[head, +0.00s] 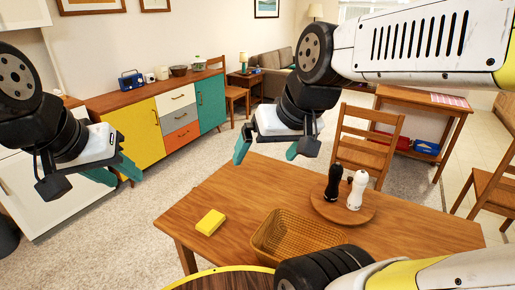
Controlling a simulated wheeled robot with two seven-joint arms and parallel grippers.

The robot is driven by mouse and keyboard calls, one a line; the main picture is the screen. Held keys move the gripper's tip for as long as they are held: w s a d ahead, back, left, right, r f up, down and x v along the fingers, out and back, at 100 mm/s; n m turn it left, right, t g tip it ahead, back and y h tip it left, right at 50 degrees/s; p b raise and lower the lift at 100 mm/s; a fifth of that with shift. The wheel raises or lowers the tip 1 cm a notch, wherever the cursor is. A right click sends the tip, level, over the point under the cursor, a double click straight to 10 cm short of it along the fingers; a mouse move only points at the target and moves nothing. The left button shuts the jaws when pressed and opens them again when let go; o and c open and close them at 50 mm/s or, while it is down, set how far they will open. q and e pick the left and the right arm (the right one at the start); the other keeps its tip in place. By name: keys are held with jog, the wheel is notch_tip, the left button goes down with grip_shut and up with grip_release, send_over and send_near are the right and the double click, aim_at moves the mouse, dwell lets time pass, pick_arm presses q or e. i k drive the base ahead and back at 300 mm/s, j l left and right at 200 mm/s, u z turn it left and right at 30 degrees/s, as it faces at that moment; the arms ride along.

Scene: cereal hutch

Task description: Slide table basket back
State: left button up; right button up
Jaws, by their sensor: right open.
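The woven tan basket (312,222) sits on the wooden dining table (225,192), near its front edge. It looks empty, and its front right part is hidden behind my arm. My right gripper (268,154) hangs above and beyond the table's back left edge, apart from the basket. Its teal fingers are spread with nothing between them. My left gripper (128,180) is farther left, over the carpet, well away from the basket. Its teal fingers are apart and hold nothing.
A yellow sponge (210,222) lies left of the basket. A round wooden tray (325,209) with a black mill (333,184) and white mill (357,190) stands close behind right. A chair (370,140) is at the back edge. The table's left back is clear.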

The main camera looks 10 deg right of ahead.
aim_at(284, 233)
jog(key=k+z, duration=0.1)
jog(key=z, duration=0.55)
jog(key=k+l+z, duration=0.1)
jog(key=z, duration=0.25)
